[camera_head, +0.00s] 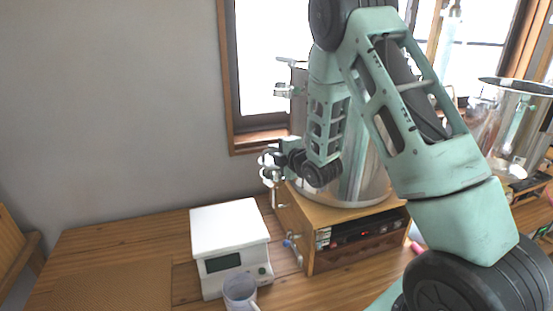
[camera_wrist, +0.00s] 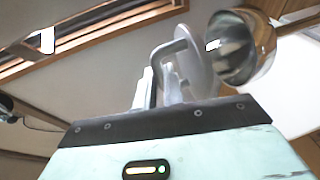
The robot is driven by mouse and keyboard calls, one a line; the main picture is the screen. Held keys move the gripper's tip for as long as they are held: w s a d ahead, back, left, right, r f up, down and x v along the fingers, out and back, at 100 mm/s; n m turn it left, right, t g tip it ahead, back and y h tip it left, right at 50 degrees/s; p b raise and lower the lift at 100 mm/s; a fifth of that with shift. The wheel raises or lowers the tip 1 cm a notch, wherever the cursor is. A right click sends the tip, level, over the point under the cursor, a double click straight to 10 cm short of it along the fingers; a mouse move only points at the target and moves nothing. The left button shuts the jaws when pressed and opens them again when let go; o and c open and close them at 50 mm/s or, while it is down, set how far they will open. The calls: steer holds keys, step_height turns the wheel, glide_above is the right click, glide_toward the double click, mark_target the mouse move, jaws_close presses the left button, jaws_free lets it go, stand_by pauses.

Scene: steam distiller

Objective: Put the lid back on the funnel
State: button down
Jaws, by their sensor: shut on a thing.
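In the wrist view, my gripper (camera_wrist: 158,84) is shut on the bent grey handle of a round grey lid (camera_wrist: 198,62). The lid stands steeply on edge in that view. The shiny metal funnel (camera_wrist: 238,48) is just to its right, with its rim facing the lid. The lid overlaps the funnel's left side in the picture; I cannot tell whether they touch. In the head view, my gripper (camera_head: 271,156) is small, left of the steel vessel, and lid and funnel are hard to separate there.
A steel vessel (camera_head: 358,185) stands on a wooden box (camera_head: 290,220) with a pipe and valve at its left. A white device with a display (camera_head: 228,222) and a clear mug (camera_head: 240,290) stand in front. Clear table (camera_head: 110,265) lies at left.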

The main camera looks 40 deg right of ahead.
step_height(320, 180, down, 3)
steer(key=shift+r+p, duration=0.1)
steer(key=shift+p, duration=0.65)
steer(key=shift+d+f+p, duration=0.2)
steer(key=shift+p, duration=0.25)
steer(key=shift+f, duration=0.1)
steer(key=shift+f+b, duration=0.4)
steer(key=shift+b, duration=0.2)
steer(key=c, duration=1.5)
jaws_free()
steer(key=shift+r, duration=0.15)
